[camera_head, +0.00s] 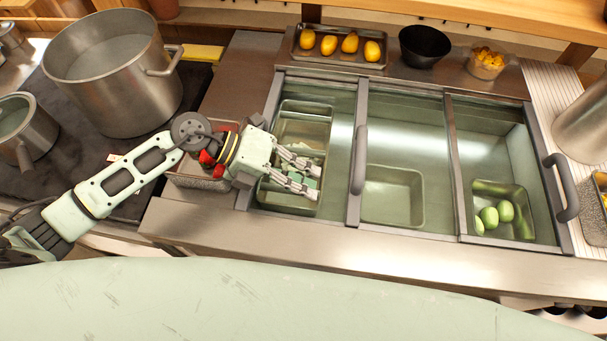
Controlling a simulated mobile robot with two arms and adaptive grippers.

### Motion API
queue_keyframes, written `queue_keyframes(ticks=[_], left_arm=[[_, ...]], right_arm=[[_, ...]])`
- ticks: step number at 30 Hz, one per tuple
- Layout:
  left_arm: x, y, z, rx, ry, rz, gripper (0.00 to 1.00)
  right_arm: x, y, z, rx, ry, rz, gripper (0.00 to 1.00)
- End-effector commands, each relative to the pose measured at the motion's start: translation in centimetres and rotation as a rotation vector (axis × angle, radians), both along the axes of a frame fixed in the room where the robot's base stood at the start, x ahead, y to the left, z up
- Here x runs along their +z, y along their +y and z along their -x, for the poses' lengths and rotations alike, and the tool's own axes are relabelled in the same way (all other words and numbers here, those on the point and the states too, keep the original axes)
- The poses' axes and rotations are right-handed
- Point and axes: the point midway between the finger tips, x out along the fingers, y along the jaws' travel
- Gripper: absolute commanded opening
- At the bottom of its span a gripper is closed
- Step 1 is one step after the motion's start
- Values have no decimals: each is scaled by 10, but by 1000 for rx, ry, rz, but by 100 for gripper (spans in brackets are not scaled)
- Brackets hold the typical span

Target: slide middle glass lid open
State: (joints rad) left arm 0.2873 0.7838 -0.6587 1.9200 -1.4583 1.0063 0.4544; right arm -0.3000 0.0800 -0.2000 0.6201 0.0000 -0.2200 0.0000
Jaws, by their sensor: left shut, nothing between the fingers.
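The counter unit has three glass-covered sections side by side. The middle glass lid (410,125) lies over the middle section, and a pan (392,196) shows through it. An upright dark handle (359,160) stands on the bar between the left and middle sections. My left gripper (316,182) is over the left section, left of that handle and apart from it. Its fingers point right, shut and empty. It partly hides the pans in the left section. My right gripper is not in view.
A second handle (562,188) is on the right edge of the right lid. Green fruits (489,218) show in the right section. A tray of yellow fruits (308,38), a black bowl (424,46) and a clear bowl (486,63) stand behind. A large pot (113,95) is at left.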

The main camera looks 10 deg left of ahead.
Motion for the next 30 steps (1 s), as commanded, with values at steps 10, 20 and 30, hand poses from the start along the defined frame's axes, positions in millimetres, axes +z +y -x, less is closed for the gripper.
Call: queue_keyframes(ticks=[10,20,30], left_arm=[[-26,-49,0,0,1,2,0],[-33,-57,0,0,0,-1,0],[-34,-58,-10,1,-3,0,0]], right_arm=[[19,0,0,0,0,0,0],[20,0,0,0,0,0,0],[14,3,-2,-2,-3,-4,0]])
